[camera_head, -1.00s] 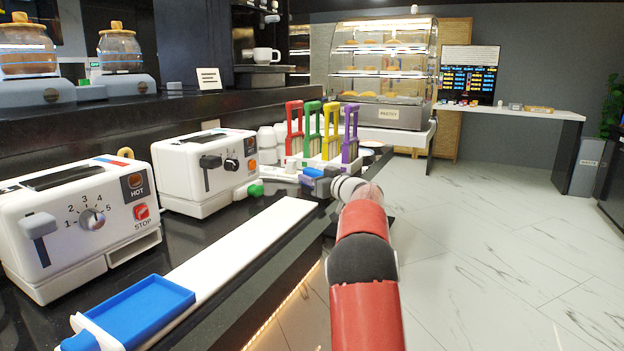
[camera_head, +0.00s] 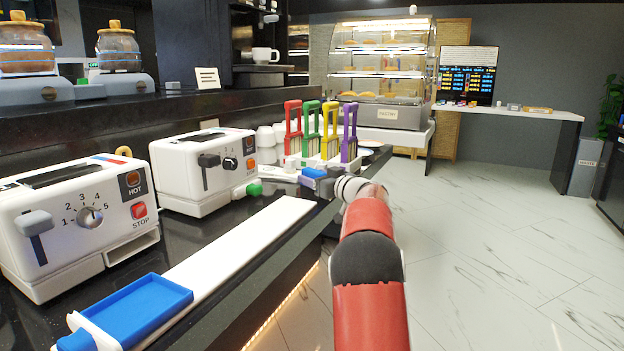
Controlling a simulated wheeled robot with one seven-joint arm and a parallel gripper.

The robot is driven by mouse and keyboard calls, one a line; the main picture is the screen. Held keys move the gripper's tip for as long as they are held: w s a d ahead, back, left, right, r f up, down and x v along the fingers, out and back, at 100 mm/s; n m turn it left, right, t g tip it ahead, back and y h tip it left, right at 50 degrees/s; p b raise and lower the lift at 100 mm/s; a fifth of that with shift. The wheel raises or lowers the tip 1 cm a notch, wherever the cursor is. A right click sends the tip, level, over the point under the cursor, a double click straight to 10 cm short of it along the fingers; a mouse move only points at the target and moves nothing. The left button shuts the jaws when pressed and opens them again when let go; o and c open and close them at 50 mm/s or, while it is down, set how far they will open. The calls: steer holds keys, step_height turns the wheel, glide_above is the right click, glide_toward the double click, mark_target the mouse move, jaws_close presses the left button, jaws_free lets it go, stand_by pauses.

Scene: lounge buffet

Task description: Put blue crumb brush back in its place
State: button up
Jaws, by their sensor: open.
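A small blue block-like thing (camera_head: 314,172) lies on the dark counter just beyond my gripper. It may be the blue crumb brush, but it is too small and partly hidden to be sure. My gripper (camera_head: 325,187) is at the far end of my red arm, low at the counter edge. It is open, its fingers are small and dark, and I cannot tell whether they touch the blue thing. A flat blue tray-like piece (camera_head: 140,306) with a raised rim lies at the near left, with a white part beside it.
Upright red (camera_head: 292,130), green, yellow (camera_head: 330,130) and purple (camera_head: 349,135) handled pieces stand behind my gripper. Two white toasters (camera_head: 75,220) (camera_head: 205,170) line the counter. A long white strip (camera_head: 240,240) runs along its front. The floor (camera_head: 490,240) at right is clear.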

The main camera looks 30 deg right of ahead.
steer(key=b+v, duration=0.3)
steer(key=v, duration=0.7)
steer(key=shift+s, duration=0.15)
steer(key=shift+d, duration=0.1)
